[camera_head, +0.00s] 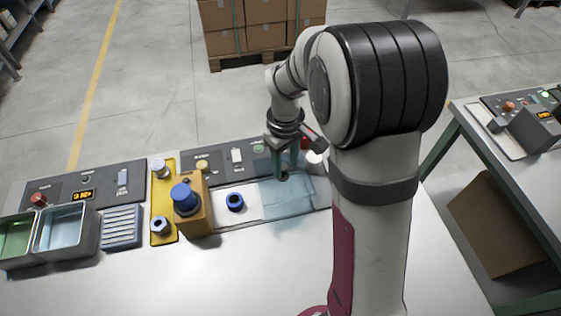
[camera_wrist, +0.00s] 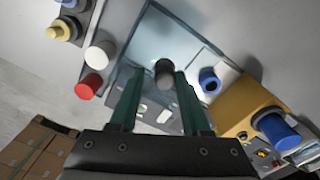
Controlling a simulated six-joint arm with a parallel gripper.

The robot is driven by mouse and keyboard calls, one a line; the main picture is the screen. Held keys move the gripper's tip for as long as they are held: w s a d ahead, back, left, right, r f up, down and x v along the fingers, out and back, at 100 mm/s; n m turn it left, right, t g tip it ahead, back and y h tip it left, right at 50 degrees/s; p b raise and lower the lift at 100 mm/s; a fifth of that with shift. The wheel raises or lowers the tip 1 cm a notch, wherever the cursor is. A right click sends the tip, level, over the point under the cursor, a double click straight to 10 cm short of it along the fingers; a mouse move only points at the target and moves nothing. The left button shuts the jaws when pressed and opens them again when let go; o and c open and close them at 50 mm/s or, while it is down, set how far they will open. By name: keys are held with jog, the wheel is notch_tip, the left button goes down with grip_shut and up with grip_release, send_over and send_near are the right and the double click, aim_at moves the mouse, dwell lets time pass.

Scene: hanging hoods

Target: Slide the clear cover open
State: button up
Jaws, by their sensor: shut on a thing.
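The clear cover (camera_head: 289,205) is a pale blue see-through panel over the right part of the workbench panel. It also shows in the wrist view (camera_wrist: 166,32), at the top middle. A dark round knob (camera_wrist: 164,70) stands on it. My gripper (camera_head: 283,174) is over the cover, pointing down, with its green fingers (camera_wrist: 159,82) on either side of the knob and shut on it. The fingers and arm hide part of the cover's far edge. A blue ring (camera_head: 235,202) sits left of the cover on a white surface.
An orange block with a blue knob (camera_head: 186,197) stands left of the blue ring. A yellow tray (camera_head: 163,171), grey bins (camera_head: 66,231) and a ribbed block (camera_head: 122,229) lie farther left. Red (camera_wrist: 89,86) and white (camera_wrist: 100,55) caps stand near the gripper. The bench front is clear.

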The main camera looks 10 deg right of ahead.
jog(key=o, duration=0.3)
jog(key=shift+a, duration=0.1)
notch_tip(320, 180, up, 16)
jog(key=shift+s+f, duration=0.1)
jog(key=shift+s, duration=0.1)
jog(key=s+a+f+m, duration=0.1)
jog(key=s+f+m, duration=0.1)
jog(key=s, duration=0.6)
jog(key=s+a+f+m+y, duration=0.1)
jog(key=s+a+f+m, duration=0.1)
jog(key=s+m, duration=0.3)
jog(key=s+a+f+m+y, duration=0.1)
jog(key=s+m, duration=0.3)
jog(key=s, duration=0.7)
jog(key=shift+a+f, duration=0.2)
jog(key=shift+f, duration=0.45)
